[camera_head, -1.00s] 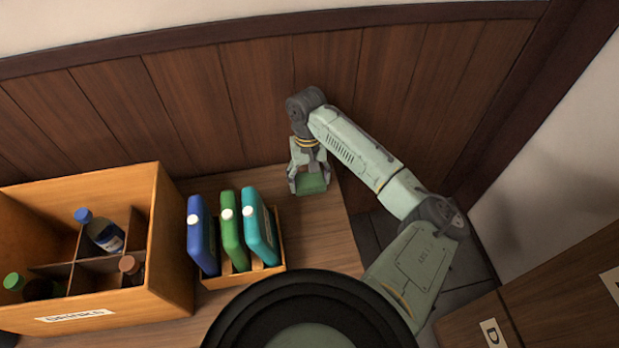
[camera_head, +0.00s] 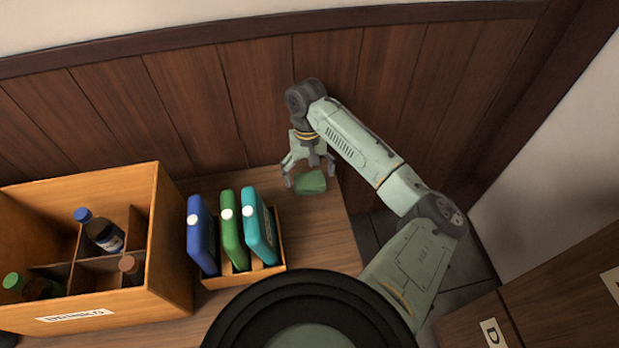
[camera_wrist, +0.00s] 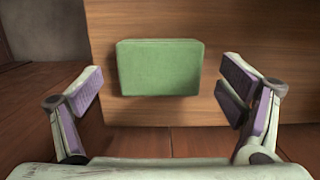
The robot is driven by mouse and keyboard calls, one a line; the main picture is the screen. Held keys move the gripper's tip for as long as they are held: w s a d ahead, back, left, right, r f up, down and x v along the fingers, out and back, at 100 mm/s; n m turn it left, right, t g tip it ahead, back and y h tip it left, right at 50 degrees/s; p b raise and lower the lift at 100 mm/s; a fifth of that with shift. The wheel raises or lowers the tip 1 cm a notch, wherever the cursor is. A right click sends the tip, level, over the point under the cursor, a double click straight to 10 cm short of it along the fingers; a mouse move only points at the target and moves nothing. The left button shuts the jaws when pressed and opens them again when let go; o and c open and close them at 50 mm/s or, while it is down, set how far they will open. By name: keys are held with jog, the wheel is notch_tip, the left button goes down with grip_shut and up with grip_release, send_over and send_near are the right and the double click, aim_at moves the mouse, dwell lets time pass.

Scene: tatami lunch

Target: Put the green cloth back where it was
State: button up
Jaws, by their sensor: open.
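The green cloth (camera_head: 312,182) is a small folded block lying on the wooden table top near its back right corner. In the wrist view the green cloth (camera_wrist: 159,67) lies flat, between and a little beyond the two fingers. My gripper (camera_head: 309,180) is open and empty just above and behind the cloth. In the wrist view my gripper (camera_wrist: 165,92) has its fingers spread wide on both sides, apart from the cloth.
A rack (camera_head: 278,268) holds blue, green and teal flat cases left of the cloth. A wooden drinks crate (camera_head: 172,255) with bottles stands further left. The table top (camera_head: 318,235) is clear in front of the cloth. A panelled wall (camera_head: 240,100) rises behind.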

aim_at(308, 175)
notch_tip(308, 175, up, 10)
jog(key=w, duration=0.1)
jog(key=shift+w+a, duration=0.15)
jog(key=shift+w, duration=0.1)
